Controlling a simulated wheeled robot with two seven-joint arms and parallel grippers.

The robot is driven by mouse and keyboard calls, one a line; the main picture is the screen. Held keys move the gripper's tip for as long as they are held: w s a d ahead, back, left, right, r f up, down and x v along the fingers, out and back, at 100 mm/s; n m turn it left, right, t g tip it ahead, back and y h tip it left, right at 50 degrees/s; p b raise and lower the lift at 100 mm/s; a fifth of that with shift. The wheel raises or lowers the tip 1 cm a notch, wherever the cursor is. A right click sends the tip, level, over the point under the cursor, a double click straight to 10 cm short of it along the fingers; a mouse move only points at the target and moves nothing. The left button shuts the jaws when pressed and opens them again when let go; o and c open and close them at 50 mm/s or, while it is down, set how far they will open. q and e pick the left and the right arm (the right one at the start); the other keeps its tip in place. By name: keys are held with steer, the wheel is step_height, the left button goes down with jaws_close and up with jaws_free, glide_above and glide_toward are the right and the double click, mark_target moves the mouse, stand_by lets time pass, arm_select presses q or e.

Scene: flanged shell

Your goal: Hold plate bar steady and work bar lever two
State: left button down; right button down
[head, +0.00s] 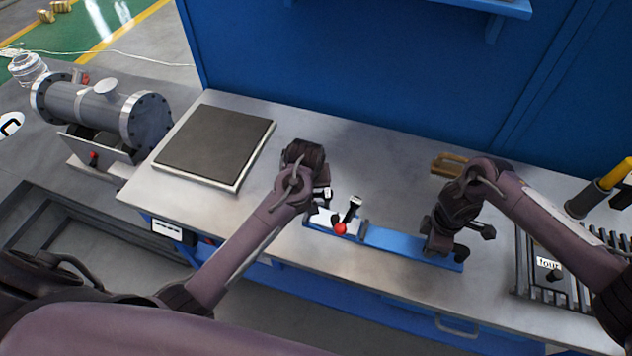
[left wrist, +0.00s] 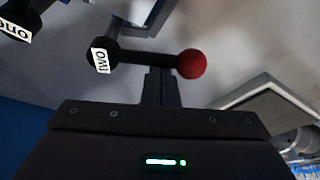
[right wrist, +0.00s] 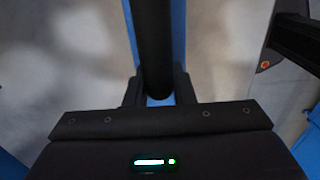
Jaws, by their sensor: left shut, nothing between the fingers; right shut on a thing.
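The blue plate bar (head: 395,242) lies along the front of the bench. Lever two (head: 352,208), black with a white label and a red ball (head: 340,229), is at its left part. In the left wrist view, the "two" label (left wrist: 100,59) and the red ball (left wrist: 192,64) sit at opposite ends of a black rod. My left gripper (left wrist: 161,85) is shut and empty, its fingertips right at the rod; contact cannot be told. My right gripper (right wrist: 158,88) is shut on the black handle (right wrist: 152,40) at the bar's right end.
Lever one (left wrist: 18,27) stands beside lever two. A dark square pad (head: 215,143) lies on the bench at left, and a grey flanged shell (head: 95,108) stands beyond. A slatted rack (head: 525,275) is at right. A blue wall closes the back.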

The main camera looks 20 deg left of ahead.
arm_select(q)
steer(key=n, duration=0.1)
steer(key=s+n, duration=0.1)
steer(key=shift+s+d+n+y, duration=0.2)
steer(key=shift+s+n+y, duration=0.05)
steer(key=shift+n+y, duration=0.15)
steer(key=shift+s+d+n+g, duration=0.2)
steer(key=shift+s+n+g, duration=0.15)
steer(key=shift+n, duration=0.25)
steer(key=shift+s+d+f, duration=0.1)
steer(key=shift+s+d, duration=0.95)
steer(key=shift+d, duration=0.2)
steer(key=shift+s+d, duration=0.1)
steer(key=shift+d, duration=0.15)
arm_select(e)
steer(key=shift+a, duration=0.1)
arm_select(q)
steer(key=shift+a+f, duration=0.1)
steer(key=shift+a, duration=0.4)
steer(key=a, duration=0.3)
steer(key=shift+w+f, duration=0.25)
steer(key=shift+w, duration=0.05)
steer(key=w+v, duration=0.2)
steer(key=v, duration=0.7)
steer(key=shift+s+d+r, duration=0.2)
steer(key=shift+d+r, duration=0.15)
steer(key=shift+r, duration=0.2)
